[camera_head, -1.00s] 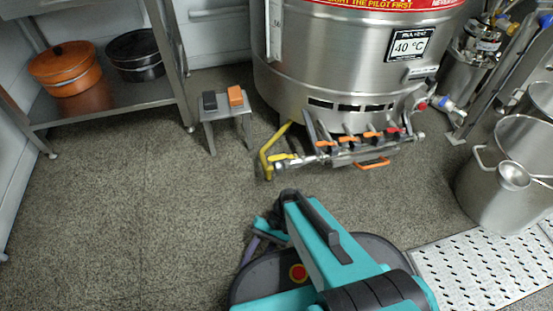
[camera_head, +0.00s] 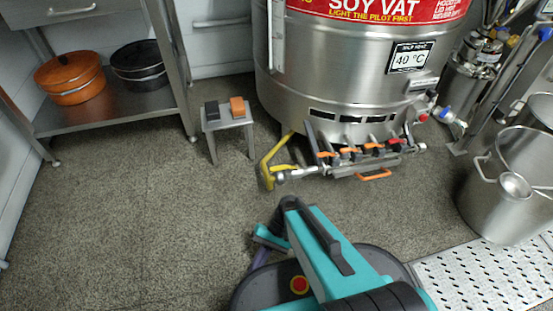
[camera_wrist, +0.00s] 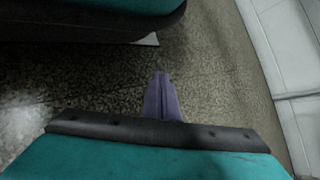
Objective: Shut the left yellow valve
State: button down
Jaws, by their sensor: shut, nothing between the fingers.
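The yellow valve handle (camera_head: 283,168) sits at the left end of the pipe manifold under the steel soy vat (camera_head: 350,75). It lies roughly along the pipe, beside a bent yellow pipe (camera_head: 268,165) that runs down from the vat. My gripper (camera_wrist: 162,80) shows in the wrist view as purple fingers pressed together, with bare floor beyond them. In the head view only a bit of purple shows beside my teal arm, well in front of the valve and apart from it.
Several orange and red handles (camera_head: 372,147) line the manifold to the right. A small stool (camera_head: 230,122) with two blocks stands left of the vat. A shelf (camera_head: 110,105) holds two pots. Steel pots (camera_head: 480,205) stand right by a perforated plate (camera_head: 485,275). Floor at left is clear.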

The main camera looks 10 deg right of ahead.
jog(key=w+d+r+n+t+h+p, duration=0.1)
jog(key=w+d+r+p, duration=0.1)
jog(key=w+r+p, duration=0.3)
jog(key=w+d+r+h+p, duration=0.2)
jog(key=w+d, duration=0.1)
jog(key=w, duration=0.3)
jog(key=w+d+r+n+t+h+p, duration=0.1)
jog(key=w+d+r+p, duration=0.1)
jog(key=w+r+p, duration=0.3)
jog(key=t+h+p, duration=0.1)
jog(key=h+p, duration=0.1)
jog(key=p, duration=0.2)
send_near(278, 168)
jog(key=s+a+f, duration=0.3)
jog(key=a+f, duration=0.2)
jog(key=w+d+r+t+h, duration=0.1)
jog(key=w+d+r+h, duration=0.1)
jog(key=w+r, duration=0.5)
jog(key=shift+w+d+r, duration=0.35)
jog(key=shift+w+d, duration=0.35)
jog(key=shift+w, duration=0.5)
jog(key=shift+f, duration=0.1)
jog(key=s+f+b, duration=0.6)
jog(key=f, duration=0.3)
jog(key=shift+s+f, duration=0.2)
jog(key=shift+f, duration=0.1)
jog(key=shift+a, duration=0.15)
jog(key=shift+s+a+r+n+p, duration=0.1)
jog(key=shift+s+a+n+p, duration=0.15)
jog(key=shift+n+p, duration=0.2)
